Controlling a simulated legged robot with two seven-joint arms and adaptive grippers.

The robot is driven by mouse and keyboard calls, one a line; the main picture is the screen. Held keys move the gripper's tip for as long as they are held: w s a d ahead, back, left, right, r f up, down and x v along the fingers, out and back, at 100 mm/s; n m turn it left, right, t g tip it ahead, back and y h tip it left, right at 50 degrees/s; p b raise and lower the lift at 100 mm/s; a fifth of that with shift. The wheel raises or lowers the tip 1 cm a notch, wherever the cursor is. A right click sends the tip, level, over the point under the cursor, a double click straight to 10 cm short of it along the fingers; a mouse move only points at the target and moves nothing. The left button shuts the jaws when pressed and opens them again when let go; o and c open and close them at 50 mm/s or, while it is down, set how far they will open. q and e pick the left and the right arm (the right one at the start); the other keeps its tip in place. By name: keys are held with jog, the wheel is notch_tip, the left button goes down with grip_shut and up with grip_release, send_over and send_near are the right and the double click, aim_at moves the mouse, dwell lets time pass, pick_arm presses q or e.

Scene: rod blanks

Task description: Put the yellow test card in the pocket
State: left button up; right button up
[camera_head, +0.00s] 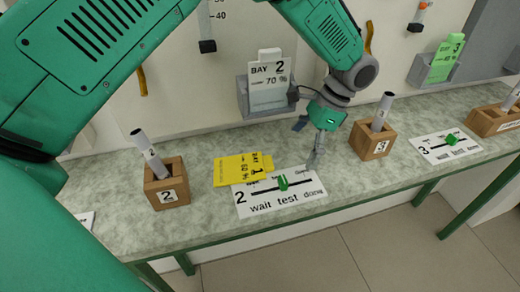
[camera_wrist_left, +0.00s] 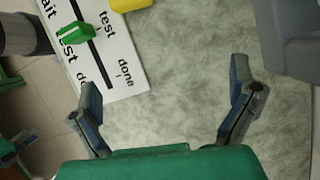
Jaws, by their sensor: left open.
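The yellow test card (camera_head: 232,171), marked BAY 1, lies flat on the counter, just behind the white status strip of station 2. A yellow corner (camera_wrist_left: 130,4) shows at the top edge of the left wrist view. A grey wall pocket (camera_head: 244,98) holds a white BAY 2 card (camera_head: 268,92). Another grey pocket (camera_head: 436,75) at the right holds a green card (camera_head: 446,60) marked 3. My left gripper (camera_head: 308,143) is open and empty above the counter, right of the yellow card; its spread fingers (camera_wrist_left: 165,82) show bare counter between them. My right gripper is not in view.
The status strip (camera_head: 305,190) carries a green slider (camera_head: 283,182) near "test". Wooden blocks with grey rods stand at left (camera_head: 168,192) and right (camera_head: 371,145). A second strip (camera_head: 435,152) lies further right. Bare counter (camera_head: 215,150) lies behind the yellow card.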

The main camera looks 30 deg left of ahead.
aim_at(248, 167)
pick_arm(q)
jog(key=shift+s+r, duration=0.2)
jog(key=shift+s, duration=0.05)
jog(key=s+a, duration=0.7)
jog(key=shift+a+f+p, duration=0.1)
jog(key=shift+a+p, duration=0.1)
jog(key=shift+p, duration=0.1)
jog(key=shift+s+a+f, duration=0.2)
jog(key=shift+s+f, duration=0.2)
jog(key=shift+s, duration=0.2)
jog(key=shift+s+a+f, duration=0.2)
jog(key=shift+s+f, duration=0.15)
jog(key=shift+s, duration=0.25)
jog(key=shift+a+f, duration=0.15)
jog(key=shift+f, duration=0.4)
jog(key=shift+a+f, duration=0.1)
jog(key=shift+a, duration=0.2)
jog(key=shift+s+a, duration=0.1)
jog(key=shift+a, duration=0.05)
jog(key=c, duration=1.1)
jog(key=shift+d, duration=0.3)
jog(key=shift+c, duration=1.3)
